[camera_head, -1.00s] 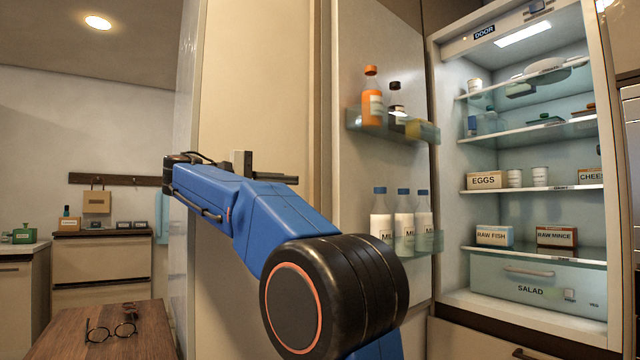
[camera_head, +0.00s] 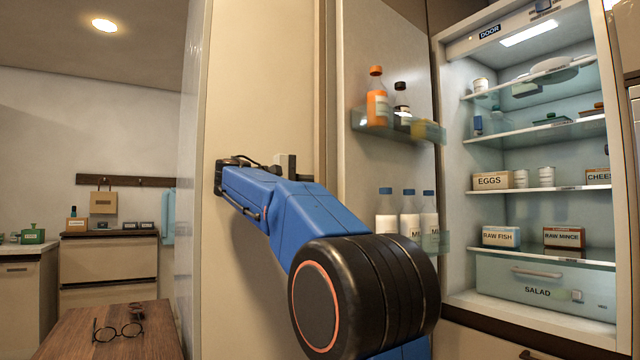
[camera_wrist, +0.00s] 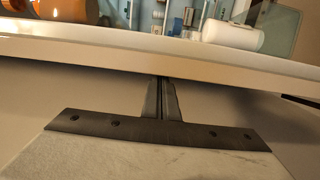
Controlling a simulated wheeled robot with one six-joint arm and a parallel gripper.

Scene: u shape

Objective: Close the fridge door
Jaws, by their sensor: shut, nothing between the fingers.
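The fridge door (camera_head: 264,60) stands open in the head view, with its cream outer face to the left and its inner face, with bottle racks, to the right. The open fridge cabinet (camera_head: 455,130) is on the right. My gripper (camera_head: 300,170) is in front of the door's outer face, near its vertical edge. In the wrist view the two fingers of my gripper (camera_wrist: 161,84) are together and empty. Their tips meet the pale door panel (camera_wrist: 75,50) in the picture; I cannot tell whether they touch it.
Racks on the door hold an orange bottle (camera_head: 377,98) and milk bottles (camera_head: 409,213). Shelves hold an eggs box (camera_head: 491,181) and other food. A wooden table (camera_head: 125,347) with glasses (camera_head: 118,331) stands lower left. Drawer cabinets (camera_head: 108,265) stand farther back.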

